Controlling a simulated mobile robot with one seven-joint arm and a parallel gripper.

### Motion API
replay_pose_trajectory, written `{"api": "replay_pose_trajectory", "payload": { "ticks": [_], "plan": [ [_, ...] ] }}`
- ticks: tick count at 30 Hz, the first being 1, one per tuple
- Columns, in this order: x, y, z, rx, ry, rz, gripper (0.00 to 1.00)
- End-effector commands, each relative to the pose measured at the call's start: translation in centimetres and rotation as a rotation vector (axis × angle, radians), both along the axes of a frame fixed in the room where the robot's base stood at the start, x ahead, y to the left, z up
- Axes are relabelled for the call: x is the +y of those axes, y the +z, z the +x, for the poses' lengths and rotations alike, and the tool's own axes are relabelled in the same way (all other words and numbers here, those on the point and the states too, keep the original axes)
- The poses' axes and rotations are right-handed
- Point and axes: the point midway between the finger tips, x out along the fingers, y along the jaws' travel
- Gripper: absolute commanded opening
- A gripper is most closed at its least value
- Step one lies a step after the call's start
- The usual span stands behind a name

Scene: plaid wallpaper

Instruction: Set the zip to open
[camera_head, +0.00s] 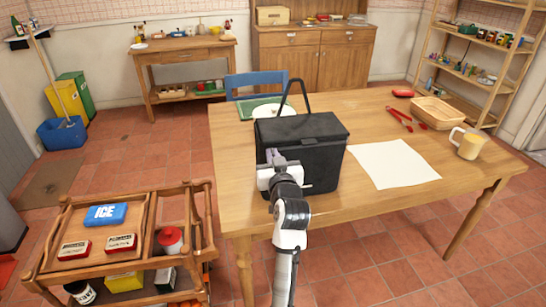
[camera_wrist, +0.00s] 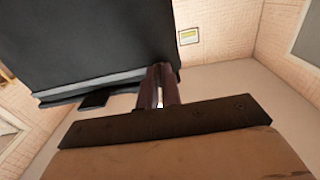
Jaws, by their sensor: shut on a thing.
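A black cooler bag (camera_head: 318,160) stands upright on the wooden table, its lid down and its carry handle raised. My gripper (camera_head: 273,157) is at the bag's upper front left, near the lid's rim. In the wrist view the bag (camera_wrist: 100,45) fills the upper left, with a grey band along its edge and a small black tab below it. My gripper's dark fingers (camera_wrist: 160,88) are close together at the bag's corner, shut on the zip. The held part is mostly hidden between them, and I cannot make out the zip's line.
A white sheet (camera_head: 395,164), red tongs (camera_head: 399,119), a wicker basket (camera_head: 436,112) and a mug (camera_head: 467,143) are on the table's right. A plate (camera_head: 272,110) is behind the bag. A wooden cart (camera_head: 148,222) with a blue ice pack (camera_head: 105,215) stands at the left.

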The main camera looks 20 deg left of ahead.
Motion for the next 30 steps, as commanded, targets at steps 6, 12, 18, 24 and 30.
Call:
{"api": "replay_pose_trajectory", "payload": {
  "ticks": [6, 12, 18, 24, 30],
  "plan": [
    [-2.2, -0.1, 1.3, -0.002, -0.007, 0.001, 0.00],
    [-6.7, -0.2, 4.0, -0.002, -0.010, 0.001, 0.00],
    [-11.6, -0.3, 6.9, -0.003, -0.008, 0.001, 0.00],
    [-15.4, -0.2, 9.3, -0.002, -0.005, 0.000, 0.00],
    [-17.6, 0.0, 10.6, -0.002, -0.003, 0.000, 0.00]
  ]
}}
